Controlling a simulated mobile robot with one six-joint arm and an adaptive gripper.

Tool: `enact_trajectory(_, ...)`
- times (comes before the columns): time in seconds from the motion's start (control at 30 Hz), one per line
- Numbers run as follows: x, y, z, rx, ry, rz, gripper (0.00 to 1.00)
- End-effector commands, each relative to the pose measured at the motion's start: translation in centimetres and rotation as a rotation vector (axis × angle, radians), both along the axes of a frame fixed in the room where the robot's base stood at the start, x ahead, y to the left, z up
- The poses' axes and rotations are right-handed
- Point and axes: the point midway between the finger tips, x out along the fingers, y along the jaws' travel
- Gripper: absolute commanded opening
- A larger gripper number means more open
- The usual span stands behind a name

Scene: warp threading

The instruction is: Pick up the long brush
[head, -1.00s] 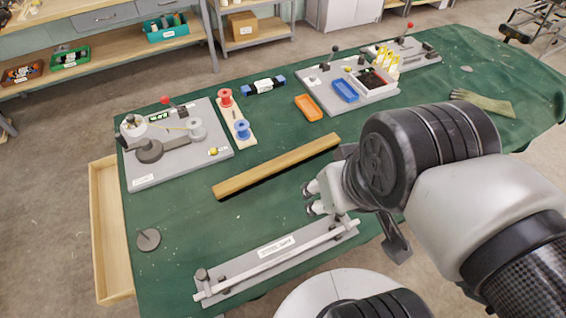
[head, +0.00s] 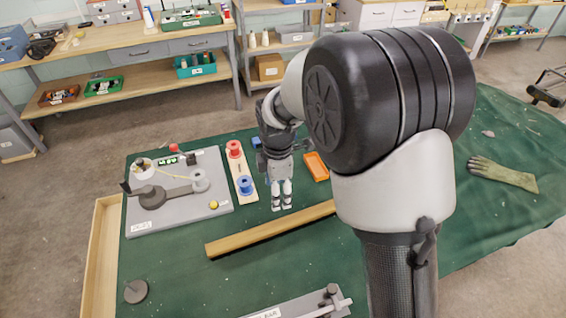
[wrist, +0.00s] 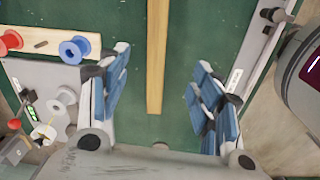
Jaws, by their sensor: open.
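A long wooden bar (head: 262,233), which looks like the long brush, lies flat on the green table; any bristles are not clear. In the head view my arm covers its right end. In the wrist view the bar (wrist: 158,55) runs from the top edge down between my fingers, its near end short of the palm. My gripper (head: 281,200) points down, behind the bar in the head view, with its fingers wide apart (wrist: 160,85) and nothing held. The gap between bar and fingers looks clear on both sides; the height above the table is hard to tell.
A board with red and blue spools (head: 241,171) and a grey fixture plate (head: 140,222) stand to the left. An orange tray (head: 316,167) is beyond the gripper. A grey rail fixture (head: 312,303) lies at the front. A glove (head: 502,173) lies right.

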Motion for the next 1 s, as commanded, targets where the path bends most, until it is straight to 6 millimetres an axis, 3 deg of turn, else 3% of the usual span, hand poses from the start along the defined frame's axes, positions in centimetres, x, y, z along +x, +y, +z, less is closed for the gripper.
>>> enact_trajectory(0.1, 0.7, 1.2, -2.7, -0.01, 0.027, 0.122, 0.59)
enact_trajectory(0.2, 1.0, 1.7, -3.9, -0.013, 0.036, 0.174, 0.59)
enact_trajectory(0.37, 1.0, 1.7, -6.2, -0.014, 0.04, 0.189, 0.59)
enact_trajectory(0.7, 0.9, 1.7, -13.6, -0.015, 0.04, 0.186, 0.59)
enact_trajectory(0.83, 1.0, 1.7, -15.4, -0.014, 0.038, 0.186, 0.59)
enact_trajectory(1.0, 1.0, 1.7, -16.3, -0.013, 0.036, 0.185, 0.59)
